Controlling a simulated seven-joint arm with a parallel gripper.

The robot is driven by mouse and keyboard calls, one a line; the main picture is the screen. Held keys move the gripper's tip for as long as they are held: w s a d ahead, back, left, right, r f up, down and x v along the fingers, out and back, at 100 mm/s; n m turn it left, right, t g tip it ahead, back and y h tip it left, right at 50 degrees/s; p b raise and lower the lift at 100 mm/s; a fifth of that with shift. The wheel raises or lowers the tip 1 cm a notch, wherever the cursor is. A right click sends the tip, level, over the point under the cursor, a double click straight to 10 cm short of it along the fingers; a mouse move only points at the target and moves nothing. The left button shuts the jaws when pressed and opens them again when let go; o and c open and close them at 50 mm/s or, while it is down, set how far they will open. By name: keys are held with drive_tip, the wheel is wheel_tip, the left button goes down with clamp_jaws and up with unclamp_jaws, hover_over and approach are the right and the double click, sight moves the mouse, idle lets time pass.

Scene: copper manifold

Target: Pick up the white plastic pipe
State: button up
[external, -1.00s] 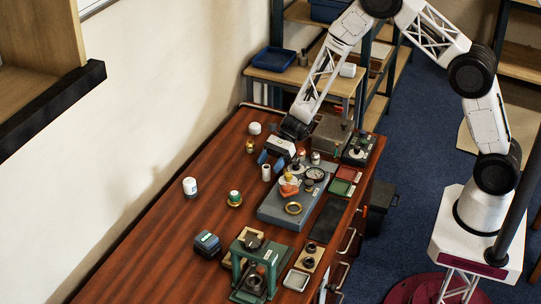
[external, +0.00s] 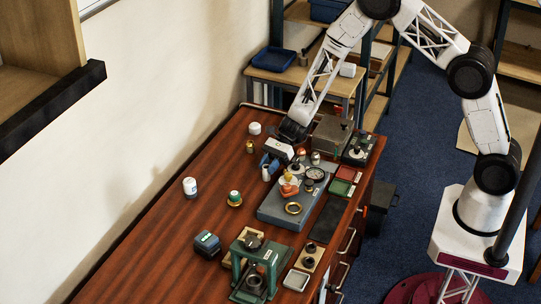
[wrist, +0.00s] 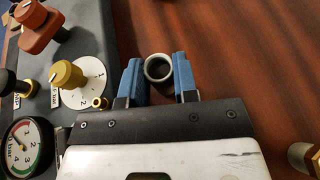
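The white plastic pipe (external: 266,174) stands upright on the wooden bench, left of the grey manifold block. In the wrist view its pale round rim with a dark hollow (wrist: 158,68) shows from above, between the two blue fingers. My gripper (external: 268,164) is low over the bench at the pipe. In the wrist view my gripper (wrist: 159,76) has its fingers spread, one on each side of the pipe. The pipe's lower part is hidden in the wrist view.
The grey manifold block (external: 271,211) with knobs and a gauge (wrist: 26,144) stands close on the right. A brass fitting (external: 250,147) and a white cap (external: 255,128) stand behind left. A white bottle (external: 190,187) stands farther left. Bare wood lies left of the pipe.

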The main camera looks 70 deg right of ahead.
drive_tip(key=shift+c, duration=1)
drive_tip(key=shift+r, duration=0.1)
wheel_tip(320, 180, up, 10)
idle(0.6)
